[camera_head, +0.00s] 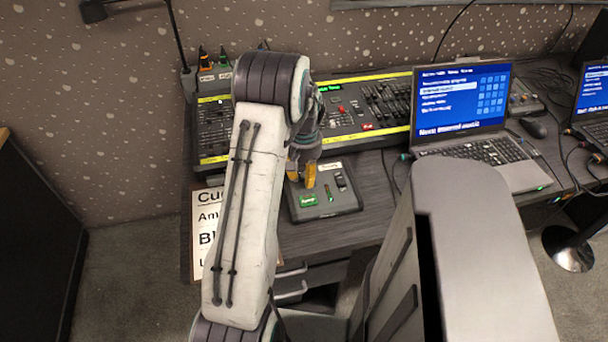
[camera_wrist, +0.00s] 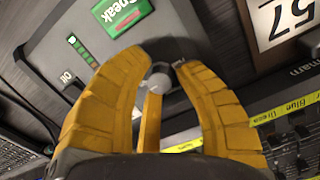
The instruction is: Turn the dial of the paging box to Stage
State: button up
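The paging box (camera_head: 342,206) is a dark grey flat box on the desk, in front of the mixing desk. My gripper (camera_head: 301,176), with yellow fingers, points down at its far left part. In the wrist view a pale round dial (camera_wrist: 160,76) shows between the fingertips of my gripper (camera_wrist: 160,66). The fingers flank the dial closely, and I cannot tell whether they press on it. The dial's pointer and position labels are hidden.
A mixing desk (camera_head: 372,103) with yellow strips stands behind the box. An open laptop (camera_head: 462,100) is to the right. A printed card (camera_head: 207,215) lies at the desk's left front edge. Cables lie right of the box, with some bare desk between.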

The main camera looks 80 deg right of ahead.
aim_at(304, 174)
jog(key=o, duration=0.4)
jog(key=shift+c, duration=0.2)
jog(key=shift+r, duration=0.15)
notch_tip(304, 174, up, 12)
dwell(0.4)
dwell(0.7)
